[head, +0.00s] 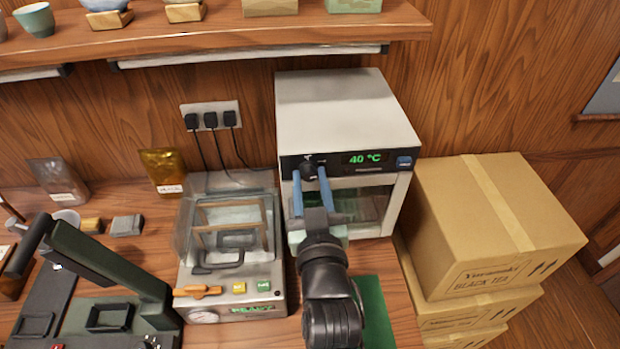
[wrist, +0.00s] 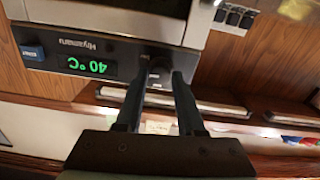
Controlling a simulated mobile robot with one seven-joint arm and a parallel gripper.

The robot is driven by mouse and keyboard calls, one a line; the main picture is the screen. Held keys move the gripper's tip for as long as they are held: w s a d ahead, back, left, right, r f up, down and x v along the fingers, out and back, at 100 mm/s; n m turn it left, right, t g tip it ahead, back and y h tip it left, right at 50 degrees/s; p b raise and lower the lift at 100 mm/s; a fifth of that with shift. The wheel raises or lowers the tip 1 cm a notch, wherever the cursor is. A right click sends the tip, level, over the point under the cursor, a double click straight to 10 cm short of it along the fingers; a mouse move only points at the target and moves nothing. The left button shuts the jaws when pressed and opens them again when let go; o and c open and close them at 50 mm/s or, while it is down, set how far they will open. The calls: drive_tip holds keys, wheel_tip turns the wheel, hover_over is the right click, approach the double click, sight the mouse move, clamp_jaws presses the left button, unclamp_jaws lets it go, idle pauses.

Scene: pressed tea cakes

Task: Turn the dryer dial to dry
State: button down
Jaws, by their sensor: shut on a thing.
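The dryer (head: 347,105) is a white box with a dark control strip, a glass door and a green display (head: 365,158) reading 40 °C. Its dark dial (head: 310,171) is at the left of the strip, with small pale marks around it that are too small to read. My gripper (wrist: 160,72) reaches the dial from the front, its two blue fingers on either side, shut on it. The dial (wrist: 159,62) is partly hidden between the fingers in the wrist view, and its pointer direction cannot be told. A blue button (head: 404,162) is at the strip's right end.
A machine with a clear lid (head: 228,215) stands close left of the dryer. Stacked cardboard boxes (head: 490,215) stand to the right. A wooden shelf (head: 220,35) runs above the counter. A green mat (head: 376,310) lies in front, beside my arm.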

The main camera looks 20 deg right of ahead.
drive_tip(key=m+p, duration=0.2)
drive_tip(key=m, duration=0.4)
drive_tip(key=shift+m, duration=0.3)
idle(0.5)
drive_tip(key=c, duration=0.5)
unclamp_jaws()
drive_tip(key=shift+c, duration=0.2)
drive_tip(key=shift+s, duration=0.1)
drive_tip(key=shift+s+f, duration=0.15)
drive_tip(key=shift+s, duration=0.1)
drive_tip(key=b+v, duration=0.3)
drive_tip(key=v, duration=0.9)
drive_tip(key=shift+r+b, duration=0.2)
drive_tip(key=shift+b, duration=0.2)
